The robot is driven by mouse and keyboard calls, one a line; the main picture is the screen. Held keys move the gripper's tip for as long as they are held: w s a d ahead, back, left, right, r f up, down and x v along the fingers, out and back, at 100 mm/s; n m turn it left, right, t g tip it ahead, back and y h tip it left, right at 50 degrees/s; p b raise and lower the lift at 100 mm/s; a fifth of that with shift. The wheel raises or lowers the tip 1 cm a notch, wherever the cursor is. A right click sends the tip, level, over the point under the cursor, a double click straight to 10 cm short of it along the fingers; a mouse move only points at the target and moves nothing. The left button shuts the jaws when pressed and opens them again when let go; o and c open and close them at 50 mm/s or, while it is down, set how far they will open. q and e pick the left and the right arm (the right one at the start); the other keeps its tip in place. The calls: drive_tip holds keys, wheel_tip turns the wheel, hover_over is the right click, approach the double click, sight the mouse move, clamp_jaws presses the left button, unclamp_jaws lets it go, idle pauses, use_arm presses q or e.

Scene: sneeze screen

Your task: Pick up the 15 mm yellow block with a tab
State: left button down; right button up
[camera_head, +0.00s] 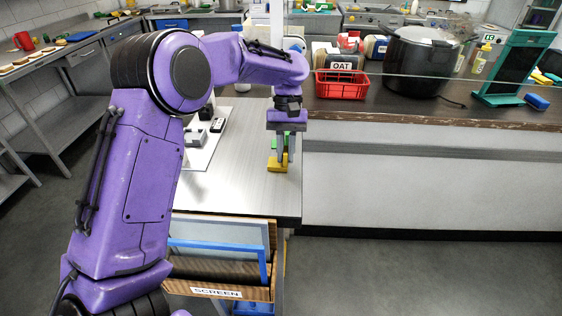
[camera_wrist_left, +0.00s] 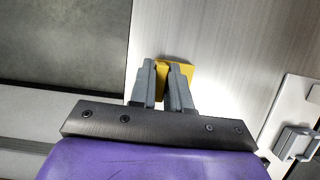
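The yellow block (camera_head: 278,165) sits on the grey worktop near its right edge, with its raised tab up between my left gripper's fingertips. My left gripper (camera_head: 284,152) points down over it. In the left wrist view the yellow block (camera_wrist_left: 188,72) shows beyond the fingers, and yellow fills the narrow gap between the fingertips (camera_wrist_left: 162,68). The fingers look shut on the tab, with the block apparently still on the worktop. The fingers hide part of the block. My right gripper is not in view.
A green block (camera_head: 278,144) lies just behind the gripper. A white board (camera_head: 200,155) with grey fittings is to the left. A raised counter (camera_head: 400,112) with a red basket (camera_head: 342,85) and black pot (camera_head: 418,62) stands behind right. A wooden bin labelled SCREEN (camera_head: 217,292) is in front.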

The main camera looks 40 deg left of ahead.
use_arm(q)
wheel_tip(320, 180, up, 3)
drive_tip(key=shift+w+f, duration=0.1)
drive_tip(key=shift+f, duration=0.1)
drive_tip(key=s+a+r+p, duration=0.3)
drive_tip(key=a+r, duration=0.7)
drive_tip(key=a, duration=0.3)
drive_tip(key=shift+a+r+p, duration=0.2)
drive_tip(key=shift+a+p, duration=0.15)
drive_tip(key=shift+a, duration=0.05)
drive_tip(key=shift+w+d, duration=0.1)
